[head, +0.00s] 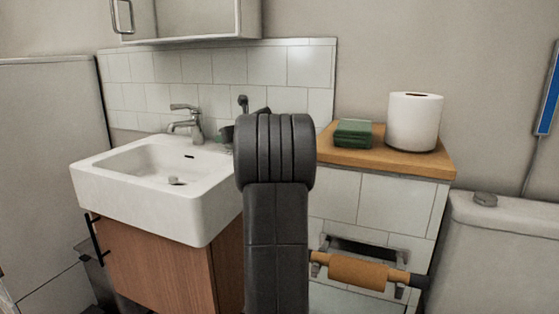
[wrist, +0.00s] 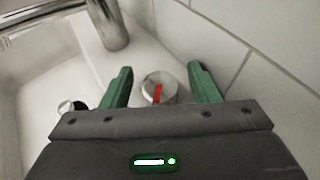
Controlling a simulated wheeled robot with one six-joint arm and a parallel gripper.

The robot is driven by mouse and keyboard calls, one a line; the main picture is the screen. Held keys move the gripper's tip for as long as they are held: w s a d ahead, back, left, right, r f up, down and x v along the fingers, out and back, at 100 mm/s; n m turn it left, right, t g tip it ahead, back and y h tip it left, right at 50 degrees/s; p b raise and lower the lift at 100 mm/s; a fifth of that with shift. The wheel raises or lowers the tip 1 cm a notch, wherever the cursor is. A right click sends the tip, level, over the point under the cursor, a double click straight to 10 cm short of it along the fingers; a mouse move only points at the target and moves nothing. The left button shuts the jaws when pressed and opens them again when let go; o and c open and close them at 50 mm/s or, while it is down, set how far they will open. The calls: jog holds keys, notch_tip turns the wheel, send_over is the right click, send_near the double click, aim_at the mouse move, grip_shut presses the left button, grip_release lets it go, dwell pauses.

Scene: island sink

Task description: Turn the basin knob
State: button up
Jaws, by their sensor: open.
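The basin knob (wrist: 153,93), a round chrome knob with a red mark on top, shows in the wrist view on the white basin's back ledge. My gripper (wrist: 160,68) is open, with one green finger on each side of the knob. Small gaps show between the knob and both fingers. The red mark points roughly up and down in the picture. In the head view the white basin (head: 224,208) stands at left, and my arm hides the knob and most of my gripper.
The chrome faucet (head: 193,125) rises left of my gripper; its column also shows in the wrist view (wrist: 106,24). A tiled wall (wrist: 258,75) is close on the right there. A wooden shelf (head: 395,163) holds a paper roll (head: 414,122) and green cloths (head: 353,133).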

notch_tip(320, 180, up, 10)
jog(key=p, duration=0.6)
jog(key=shift+f, duration=0.1)
notch_tip(320, 180, down, 11)
jog(key=b, duration=0.7)
jog(key=shift+b, duration=0.3)
jog(key=shift+r+m+t+h+p, duration=0.25)
jog(key=shift+m+t+h+p, duration=0.15)
jog(key=shift+m+h, duration=0.3)
jog(key=shift+r+m+t+h+p, duration=0.15)
jog(key=shift+m+t+h+p, duration=0.15)
jog(key=shift+m+h+p, duration=0.4)
jog(key=m+h+p, duration=0.1)
jog(key=p, duration=0.2)
jog(key=shift+t+p, duration=0.3)
jog(key=shift+p, duration=0.05)
jog(key=shift+m+h+p, duration=0.3)
jog(key=shift+h+p, duration=0.1)
jog(key=shift+p, duration=0.1)
jog(key=m+h+p, duration=0.3)
jog(key=h+p, duration=0.1)
jog(key=p, duration=1.4)
jog(key=shift+w+m, duration=0.1)
jog(key=shift+m, duration=0.2)
jog(key=shift+f+m+h+p, duration=0.2)
jog(key=shift+m+h+p, duration=0.4)
jog(key=shift+p, duration=0.85)
